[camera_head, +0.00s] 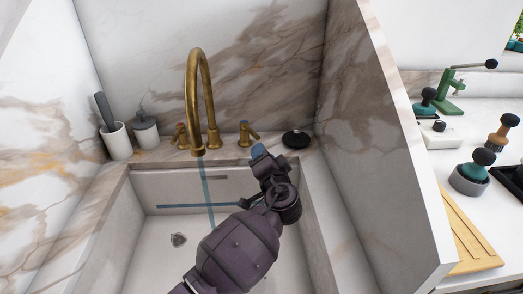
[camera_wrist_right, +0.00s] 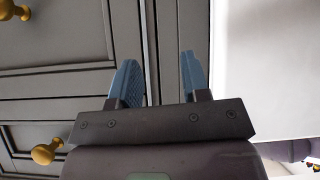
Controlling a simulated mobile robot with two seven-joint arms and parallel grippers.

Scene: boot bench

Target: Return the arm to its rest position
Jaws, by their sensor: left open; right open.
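My left arm reaches up from the bottom of the head view over the sink. My left gripper (camera_head: 258,151) is above the sink's back right corner, near the back ledge. Its blue fingertips are small and partly hidden by the wrist, and I see nothing held in them. In the right wrist view my right gripper (camera_wrist_right: 160,78) is open. Its two blue fingers are apart with nothing between them, in front of grey cabinet doors (camera_wrist_right: 75,75).
A brass faucet (camera_head: 194,95) stands behind the sink (camera_head: 155,262), with a thin bluish stream below its spout. A black round item (camera_head: 296,139) sits close right of the left gripper. A marble partition (camera_head: 380,130) stands right. Brass knobs (camera_wrist_right: 46,152) stick out from the cabinet.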

